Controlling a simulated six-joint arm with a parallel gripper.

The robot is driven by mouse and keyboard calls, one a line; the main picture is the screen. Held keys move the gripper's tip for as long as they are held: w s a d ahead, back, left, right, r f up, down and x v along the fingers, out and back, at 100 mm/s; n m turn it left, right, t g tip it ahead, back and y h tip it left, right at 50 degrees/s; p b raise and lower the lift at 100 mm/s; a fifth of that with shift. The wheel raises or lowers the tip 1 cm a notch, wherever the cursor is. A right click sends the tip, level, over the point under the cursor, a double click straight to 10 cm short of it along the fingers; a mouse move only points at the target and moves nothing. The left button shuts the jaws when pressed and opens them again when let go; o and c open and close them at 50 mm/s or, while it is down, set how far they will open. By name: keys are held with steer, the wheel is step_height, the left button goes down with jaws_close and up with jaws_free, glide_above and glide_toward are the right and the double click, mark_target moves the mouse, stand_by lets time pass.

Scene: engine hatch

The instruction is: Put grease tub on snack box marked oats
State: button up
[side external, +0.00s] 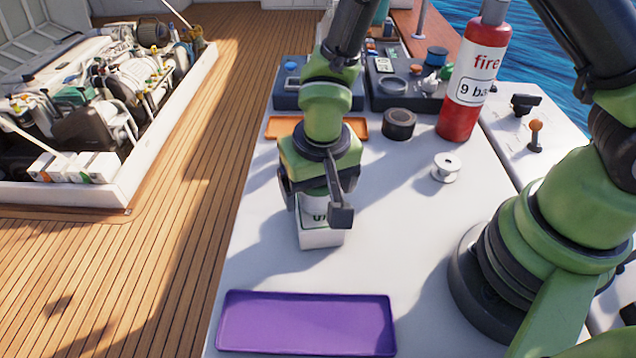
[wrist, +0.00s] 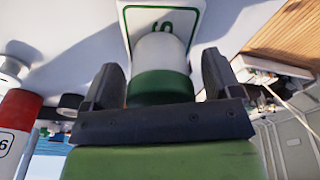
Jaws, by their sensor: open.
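The snack box (side external: 321,237) is white with a green-edged label and stands on the white worktop directly below my gripper. Only part of its lettering shows; an S is visible in the wrist view (wrist: 165,22). The grease tub is a white cylinder with a green band (wrist: 162,82). It is between my fingers in the wrist view and appears to rest upright on top of the box. In the side view the tub is mostly hidden by my gripper (side external: 318,203). My gripper points down with its fingers open on either side of the tub.
A purple tray (side external: 305,322) lies at the front and an orange tray (side external: 275,127) behind my gripper. A black tape roll (side external: 398,124), white spool (side external: 445,167) and red fire extinguisher (side external: 472,80) stand to the right. The open engine hatch (side external: 120,185) is at left. The worktop between box and purple tray is clear.

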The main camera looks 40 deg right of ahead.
steer(key=shift+r, duration=0.1)
steer(key=r, duration=0.7)
steer(key=s+r, duration=0.1)
steer(key=r, duration=0.3)
steer(key=shift+s+a, duration=0.1)
steer(key=shift+a, duration=0.15)
steer(key=shift+s+r, duration=0.1)
steer(key=shift+r, duration=0.45)
steer(key=s+d+r+t+y, duration=0.2)
steer(key=s+d+r+t, duration=0.3)
steer(key=s+d+r, duration=0.4)
step_height(320, 180, up, 4)
steer(key=s, duration=0.3)
steer(key=shift+d+f+t, duration=0.15)
steer(key=shift+d+t, duration=0.25)
